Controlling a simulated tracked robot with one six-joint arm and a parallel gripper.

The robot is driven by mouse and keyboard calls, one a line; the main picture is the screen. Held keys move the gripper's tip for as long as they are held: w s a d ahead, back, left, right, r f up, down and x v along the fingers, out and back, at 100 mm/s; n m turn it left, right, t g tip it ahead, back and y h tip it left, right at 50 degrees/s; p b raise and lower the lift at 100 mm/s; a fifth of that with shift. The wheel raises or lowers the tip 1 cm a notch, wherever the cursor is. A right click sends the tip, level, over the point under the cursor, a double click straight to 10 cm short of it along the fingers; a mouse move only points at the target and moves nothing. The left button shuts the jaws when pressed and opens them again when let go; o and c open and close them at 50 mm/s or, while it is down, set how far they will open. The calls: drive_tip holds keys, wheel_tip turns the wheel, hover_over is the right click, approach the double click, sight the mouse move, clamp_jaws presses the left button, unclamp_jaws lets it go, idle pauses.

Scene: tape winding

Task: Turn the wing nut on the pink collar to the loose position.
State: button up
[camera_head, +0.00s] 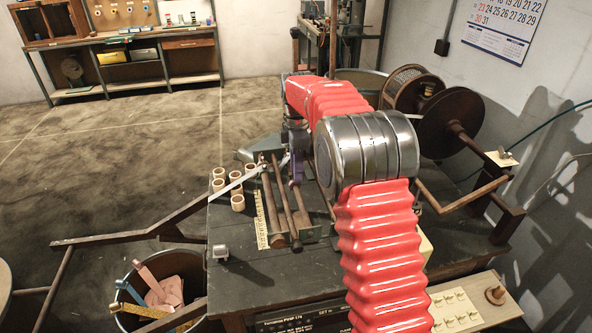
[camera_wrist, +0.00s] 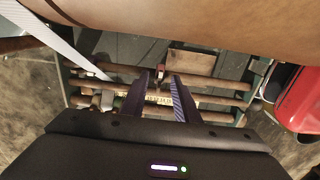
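My gripper (camera_wrist: 161,98) points down over a rack of brown rods (camera_wrist: 215,85) in the wrist view. Its two purple fingers are apart, with nothing clearly held between them. A small reddish upright piece (camera_wrist: 160,70) shows between the fingers at the rods; I cannot tell whether it is the pink collar or its wing nut. No pink collar can be made out for certain. In the head view my gripper (camera_head: 296,165) is above the far part of the rods (camera_head: 287,205), partly hidden by my red-sleeved arm. Whether the fingers touch anything is unclear.
A pale strip (camera_head: 245,180) runs to the rods. A yellow ruler (camera_head: 262,222), several wooden rings (camera_head: 237,203) and a metal block (camera_head: 219,252) are on the dark table (camera_head: 235,285). A large reel (camera_head: 450,120) stands at right. A bucket (camera_head: 190,260) with coloured strips is at lower left.

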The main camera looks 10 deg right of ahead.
wheel_tip(320, 180, up, 13)
drive_tip(key=shift+r, duration=0.15)
idle(0.4)
drive_tip(key=shift+w, duration=0.1)
drive_tip(key=m, duration=0.8)
hover_over(298, 188)
wheel_tip(298, 188, down, 6)
drive_tip(key=s+r+m+t, duration=0.2)
drive_tip(key=s+m+t, duration=0.3)
drive_tip(key=s, duration=3.1)
drive_tip(key=shift+s+a+m+t, duration=0.2)
drive_tip(key=shift+s+m+t, duration=0.15)
drive_tip(key=shift+m, duration=2.15)
